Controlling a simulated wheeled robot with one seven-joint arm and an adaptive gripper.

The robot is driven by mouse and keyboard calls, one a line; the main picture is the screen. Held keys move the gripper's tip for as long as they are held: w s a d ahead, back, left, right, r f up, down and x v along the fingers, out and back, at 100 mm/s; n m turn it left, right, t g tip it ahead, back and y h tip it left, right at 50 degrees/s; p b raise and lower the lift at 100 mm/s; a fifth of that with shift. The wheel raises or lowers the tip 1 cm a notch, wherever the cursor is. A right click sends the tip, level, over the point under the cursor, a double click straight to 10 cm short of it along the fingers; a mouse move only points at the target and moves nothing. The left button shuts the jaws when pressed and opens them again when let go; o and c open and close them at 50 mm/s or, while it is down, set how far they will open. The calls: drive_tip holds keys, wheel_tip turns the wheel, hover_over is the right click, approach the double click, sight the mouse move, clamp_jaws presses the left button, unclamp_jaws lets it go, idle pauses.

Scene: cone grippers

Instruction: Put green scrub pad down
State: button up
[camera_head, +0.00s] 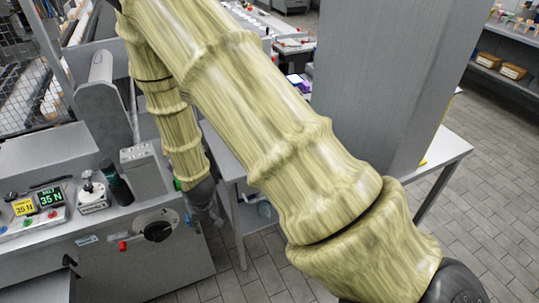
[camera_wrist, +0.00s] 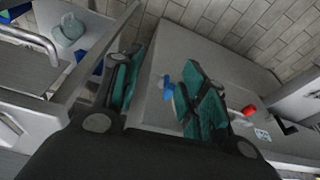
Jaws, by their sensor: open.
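My gripper (camera_wrist: 165,62) is open in the wrist view, with its two teal-lined fingers apart and nothing seen held between them. A grey panel shows behind the gap. A pale blue-green lump (camera_wrist: 70,29) lies on a grey surface at the upper left of the wrist view, apart from my fingers; I cannot tell if it is the green scrub pad. In the head view my gripper (camera_head: 203,205) hangs low beside the grey console, small and partly hidden, and no scrub pad can be made out there.
A table with a lower shelf (camera_head: 252,216) is just right of my gripper. A large grey column (camera_head: 380,80) blocks the right. Tiled floor (camera_head: 490,190) is open at far right.

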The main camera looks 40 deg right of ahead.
drive_tip(key=s+f+g, duration=0.1)
drive_tip(key=s+f, duration=0.3)
drive_tip(key=s, duration=0.6)
drive_tip(key=s+f+n+g, duration=0.1)
drive_tip(key=s+f, duration=0.4)
drive_tip(key=s, duration=0.5)
drive_tip(key=s+d+f, duration=0.1)
drive_tip(key=s+f, duration=0.4)
drive_tip(key=s, duration=0.5)
drive_tip(key=shift+s+n+g, duration=0.3)
drive_tip(key=shift+s+g, duration=0.1)
drive_tip(key=shift+d+f, duration=0.1)
